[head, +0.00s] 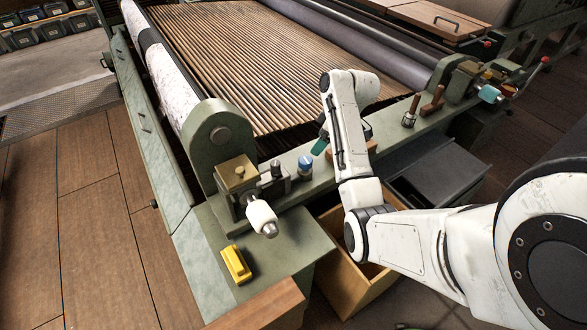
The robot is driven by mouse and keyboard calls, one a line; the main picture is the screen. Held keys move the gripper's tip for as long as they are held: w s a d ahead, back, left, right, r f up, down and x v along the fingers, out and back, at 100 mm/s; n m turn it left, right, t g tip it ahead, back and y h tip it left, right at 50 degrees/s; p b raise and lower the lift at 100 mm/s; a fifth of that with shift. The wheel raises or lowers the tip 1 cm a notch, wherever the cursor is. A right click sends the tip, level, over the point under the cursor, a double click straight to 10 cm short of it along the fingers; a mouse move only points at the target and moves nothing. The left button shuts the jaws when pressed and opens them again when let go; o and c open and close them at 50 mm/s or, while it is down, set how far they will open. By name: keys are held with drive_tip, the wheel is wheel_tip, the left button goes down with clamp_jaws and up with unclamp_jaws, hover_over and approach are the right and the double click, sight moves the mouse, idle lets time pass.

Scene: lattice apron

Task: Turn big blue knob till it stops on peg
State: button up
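A smaller blue-topped round piece (305,164) stands on the rail nearer the middle. I cannot tell a peg for certain at either one. My white arm rises from the right and bends over the rail between these two pieces. My gripper's fingers are hidden behind the arm links, so their opening and any hold do not show.
A teal handle (320,146) shows just left of my arm. A white roller knob (262,217) and a yellow block (236,264) are at the near left corner. Wooden-handled tools (432,101) stand on the rail. An open wooden drawer (345,275) lies below my arm.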

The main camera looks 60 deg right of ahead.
sight(307, 160)
drive_tip(key=x, duration=1)
drive_tip(key=shift+w+f, duration=0.2)
drive_tip(key=shift+f, duration=0.05)
drive_tip(key=c, duration=1)
